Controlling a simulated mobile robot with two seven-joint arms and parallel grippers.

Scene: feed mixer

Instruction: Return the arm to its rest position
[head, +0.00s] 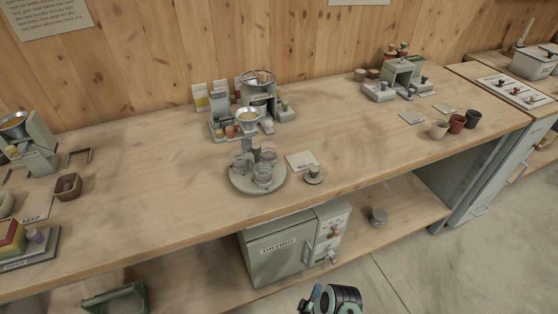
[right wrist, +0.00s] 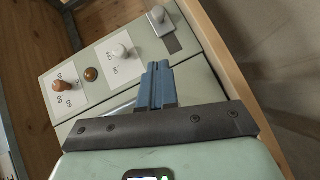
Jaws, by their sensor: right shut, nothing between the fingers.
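My right gripper (head: 318,297) shows at the bottom edge of the head view, in front of the bench and below the drying cabinet (head: 275,256). Its blue fingers (right wrist: 157,72) are shut together with nothing between them in the right wrist view. Behind them is a pale green panel with a brown knob (right wrist: 63,85), a white knob (right wrist: 119,51), an amber button (right wrist: 91,74) and a grey lever (right wrist: 158,18). From the wrist view I cannot tell whether the fingers touch the panel. My left gripper is not in view.
The wooden bench top (head: 150,210) carries a round tray with glass jars (head: 262,174), small machines and several cups (head: 456,123). A green crate (head: 115,299) is at lower left. Open floor (head: 480,270) is at right.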

